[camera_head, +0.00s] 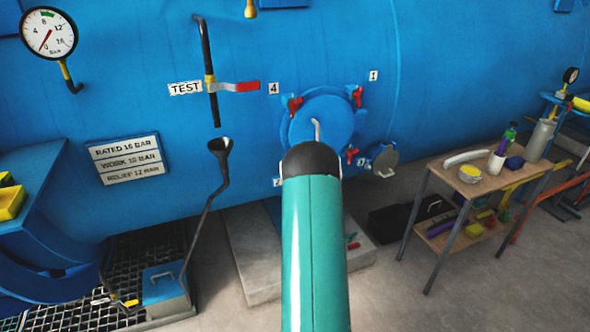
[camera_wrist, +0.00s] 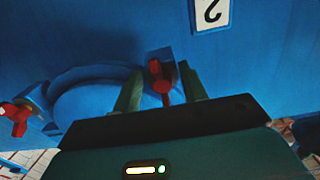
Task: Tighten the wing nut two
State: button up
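Wing nut two (camera_wrist: 159,78) is red and sits in a blue lug below the label 2 (camera_wrist: 212,10) in the wrist view. My gripper (camera_wrist: 162,68) is open, with one green finger on each side of the nut. Gaps show between the fingers and the nut. In the head view my teal arm hides this nut and my gripper; the label 2 (camera_head: 277,182) shows at the arm's left. The round blue hatch cover (camera_head: 322,118) has a bent handle (camera_head: 316,129).
Other red wing nuts sit by label 4 (camera_head: 294,106), by label 1 (camera_head: 357,96) and at the lower right (camera_head: 351,155). One more wing nut (camera_wrist: 15,117) shows in the wrist view.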

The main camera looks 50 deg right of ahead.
jog(key=shift+r, duration=0.1)
jog(key=v, duration=1.3)
jog(key=shift+s+a, duration=0.2)
jog(key=shift+s, duration=0.05)
